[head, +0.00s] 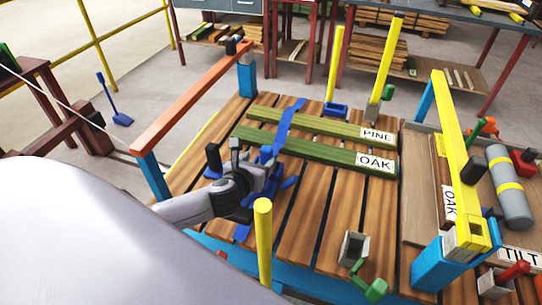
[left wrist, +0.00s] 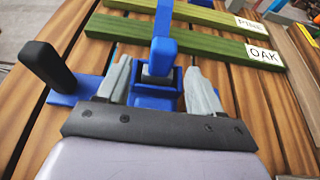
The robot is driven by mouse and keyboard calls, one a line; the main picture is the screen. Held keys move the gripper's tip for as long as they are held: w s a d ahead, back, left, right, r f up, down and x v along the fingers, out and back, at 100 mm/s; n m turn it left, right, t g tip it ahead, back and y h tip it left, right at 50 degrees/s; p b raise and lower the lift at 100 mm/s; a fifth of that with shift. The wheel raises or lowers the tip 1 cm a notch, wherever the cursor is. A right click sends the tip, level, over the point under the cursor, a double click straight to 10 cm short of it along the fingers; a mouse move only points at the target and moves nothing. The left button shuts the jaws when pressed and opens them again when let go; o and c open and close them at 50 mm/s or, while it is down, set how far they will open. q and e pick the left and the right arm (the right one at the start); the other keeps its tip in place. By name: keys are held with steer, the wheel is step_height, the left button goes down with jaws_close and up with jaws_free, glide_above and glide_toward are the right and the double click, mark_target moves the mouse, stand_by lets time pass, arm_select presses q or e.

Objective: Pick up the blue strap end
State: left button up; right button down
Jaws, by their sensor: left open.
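A blue strap (head: 286,124) lies across the two green boards in the head view. It runs down to a blue buckle-like block near my left gripper. In the left wrist view the strap (left wrist: 163,22) rises from the blue block (left wrist: 155,92), which lies between my fingers. My left gripper (head: 250,164) is open over the slatted deck, and its grey fingers (left wrist: 158,80) stand on either side of the block, with gaps showing. Which part is the strap end I cannot tell for sure. My right gripper is not in view.
A black-tipped lever (left wrist: 47,66) stands close left of my left finger. Green boards labelled PINE (head: 325,125) and OAK (head: 310,148) lie on the wooden deck (head: 325,215). A yellow post (head: 263,240) stands near my wrist. An orange rail (head: 190,97) is at left.

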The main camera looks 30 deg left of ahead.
mark_target(265, 156)
arm_select(q)
steer(key=shift+d+b+x, duration=0.1)
steer(key=shift+b+x, duration=0.15)
steer(key=shift+x, duration=1.4)
steer(key=shift+d+b+x, duration=0.15)
steer(key=shift+b+x, duration=0.1)
steer(key=shift+x, duration=1.4)
steer(key=shift+c, duration=0.3)
steer(key=c, duration=1)
steer(key=shift+c, duration=0.3)
